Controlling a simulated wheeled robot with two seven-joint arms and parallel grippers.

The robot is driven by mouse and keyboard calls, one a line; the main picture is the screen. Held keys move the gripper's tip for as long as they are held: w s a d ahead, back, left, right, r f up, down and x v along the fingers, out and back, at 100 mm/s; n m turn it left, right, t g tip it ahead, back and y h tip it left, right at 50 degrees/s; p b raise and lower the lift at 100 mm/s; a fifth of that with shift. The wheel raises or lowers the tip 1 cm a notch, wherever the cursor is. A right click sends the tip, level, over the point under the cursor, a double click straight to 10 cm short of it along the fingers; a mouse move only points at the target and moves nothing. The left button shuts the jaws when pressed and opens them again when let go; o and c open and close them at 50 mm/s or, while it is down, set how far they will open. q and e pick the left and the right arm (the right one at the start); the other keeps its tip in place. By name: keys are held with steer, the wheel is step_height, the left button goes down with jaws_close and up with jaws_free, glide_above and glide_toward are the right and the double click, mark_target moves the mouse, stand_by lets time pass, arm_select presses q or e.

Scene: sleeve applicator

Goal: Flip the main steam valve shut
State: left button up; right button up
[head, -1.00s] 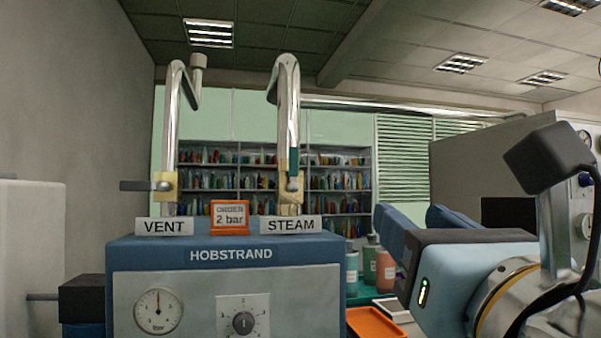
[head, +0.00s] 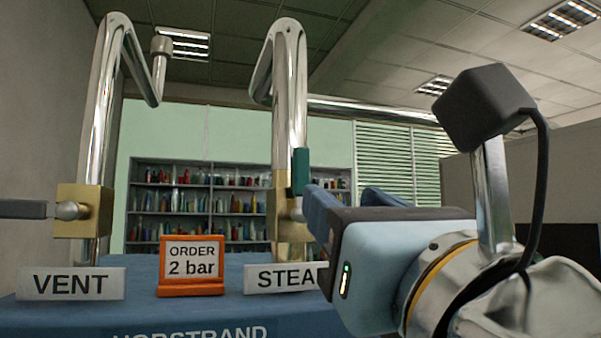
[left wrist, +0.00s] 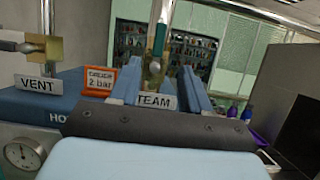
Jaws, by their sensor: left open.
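The steam valve is a brass block (head: 283,225) on the shiny steam pipe (head: 290,110), behind the STEAM label (head: 280,278). Its teal lever (head: 300,172) stands upright along the pipe; it also shows in the left wrist view (left wrist: 158,40). My left gripper (head: 342,195) is just right of the valve in the head view, its two blue fingers apart and empty. In the left wrist view the valve and lever appear between the fingers (left wrist: 160,75), farther off; I see no contact. The near finger and gripper body cover part of the STEAM label. My right gripper is not in view.
On the left, the vent pipe has a brass valve (head: 84,212) with a grey lever (head: 25,209) lying sideways, behind the VENT label (head: 70,284). An orange order sign (head: 192,265) reading 2 bar stands between the labels on the blue machine top. A gauge (left wrist: 24,155) shows below.

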mark_target(302, 169)
arm_select(q)
steer(key=p+x, duration=0.2)
steer(key=x, duration=1)
steer(key=shift+w+a+r+p, duration=0.1)
steer(key=shift+w+a+p, duration=0.05)
steer(key=shift+w+p, duration=0.15)
steer(key=shift+c, duration=0.2)
steer(key=shift+s, duration=0.1)
jaws_close()
